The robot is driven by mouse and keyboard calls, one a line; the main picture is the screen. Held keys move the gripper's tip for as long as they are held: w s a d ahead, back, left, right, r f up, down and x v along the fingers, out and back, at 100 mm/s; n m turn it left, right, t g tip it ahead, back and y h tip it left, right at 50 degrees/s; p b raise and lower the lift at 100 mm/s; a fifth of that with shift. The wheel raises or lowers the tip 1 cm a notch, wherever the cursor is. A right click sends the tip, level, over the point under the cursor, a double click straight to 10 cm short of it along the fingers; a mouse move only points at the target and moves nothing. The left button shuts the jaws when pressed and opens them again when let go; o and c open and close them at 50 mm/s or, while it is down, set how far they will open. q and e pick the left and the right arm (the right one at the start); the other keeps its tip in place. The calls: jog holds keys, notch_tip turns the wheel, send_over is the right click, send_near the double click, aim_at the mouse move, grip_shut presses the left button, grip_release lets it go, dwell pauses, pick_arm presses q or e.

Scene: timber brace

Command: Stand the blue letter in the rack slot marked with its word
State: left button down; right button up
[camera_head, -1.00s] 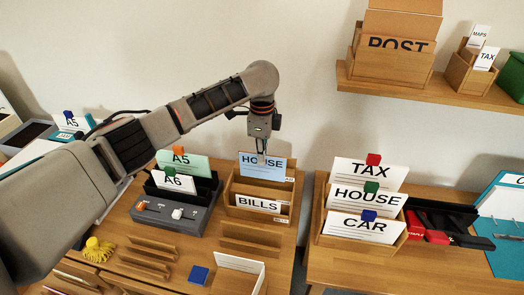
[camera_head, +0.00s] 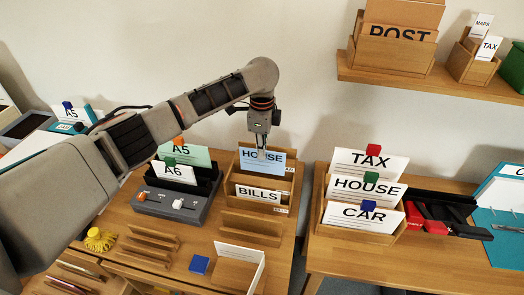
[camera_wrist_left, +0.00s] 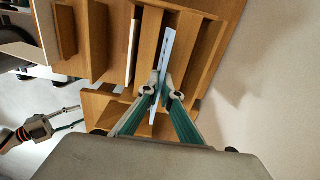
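The blue letter (camera_head: 263,157), printed HOUSE, stands in the rear part of the left wooden holder (camera_head: 286,186). My left gripper (camera_head: 262,155) points down at its top edge. In the left wrist view, the two fingertips (camera_wrist_left: 161,88) close on both faces of the blue letter (camera_wrist_left: 167,48). The right-hand rack (camera_head: 318,215) has three white marker cards: TAX (camera_head: 365,163) with a red tab, HOUSE (camera_head: 362,188) with a green tab, and CAR (camera_head: 358,216) with a blue tab. My right gripper (camera_wrist_left: 76,116) appears small and open in the left wrist view.
A white BILLS letter (camera_head: 259,195) stands in front in the same holder. A dark sorter with A5 and A6 cards (camera_head: 174,173) is to its left. A black tray with red items (camera_head: 440,215) sits right of the rack. The shelf (camera_head: 440,85) hangs above.

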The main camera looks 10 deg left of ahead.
pick_arm(q)
jog(key=shift+f, duration=0.15)
dwell(0.3)
jog(key=shift+f+b, duration=0.35)
jog(key=shift+f, duration=1.45)
jog(key=c, duration=2.2)
grip_release()
jog(key=o, duration=0.5)
jog(key=shift+r, duration=0.1)
jog(key=shift+r+p, duration=0.35)
jog(key=shift+r, duration=3.6)
jog(key=shift+s+f, duration=0.1)
